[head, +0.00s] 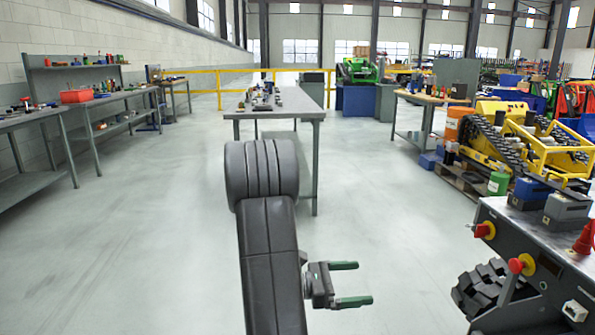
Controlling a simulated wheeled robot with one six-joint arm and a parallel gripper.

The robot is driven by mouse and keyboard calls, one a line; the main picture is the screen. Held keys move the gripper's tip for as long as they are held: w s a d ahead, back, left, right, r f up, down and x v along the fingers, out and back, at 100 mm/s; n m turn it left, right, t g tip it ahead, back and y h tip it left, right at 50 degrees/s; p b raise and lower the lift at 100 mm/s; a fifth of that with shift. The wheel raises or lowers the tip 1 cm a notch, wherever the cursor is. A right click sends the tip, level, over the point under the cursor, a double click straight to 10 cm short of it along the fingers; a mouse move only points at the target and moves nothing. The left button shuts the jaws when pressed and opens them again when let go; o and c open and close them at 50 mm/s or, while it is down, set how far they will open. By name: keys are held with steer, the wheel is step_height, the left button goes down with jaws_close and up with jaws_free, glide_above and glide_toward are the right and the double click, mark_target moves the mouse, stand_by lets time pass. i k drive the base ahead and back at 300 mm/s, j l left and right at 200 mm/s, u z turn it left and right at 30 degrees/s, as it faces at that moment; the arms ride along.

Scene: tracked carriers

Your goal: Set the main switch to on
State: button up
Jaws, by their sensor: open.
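A dark grey machine (500,236) stands at the lower right, cut off by the picture's edge.
The machine has a dark treaded wheel or track (483,290) low at its left and a pale socket (575,311) below the knobs. A workbench (310,112) stands ahead. A yellow tracked carrier (485,140) stands behind at right. The floor (400,220) between is clear.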

mark_target(482, 229)
steer(key=z, duration=2.2)
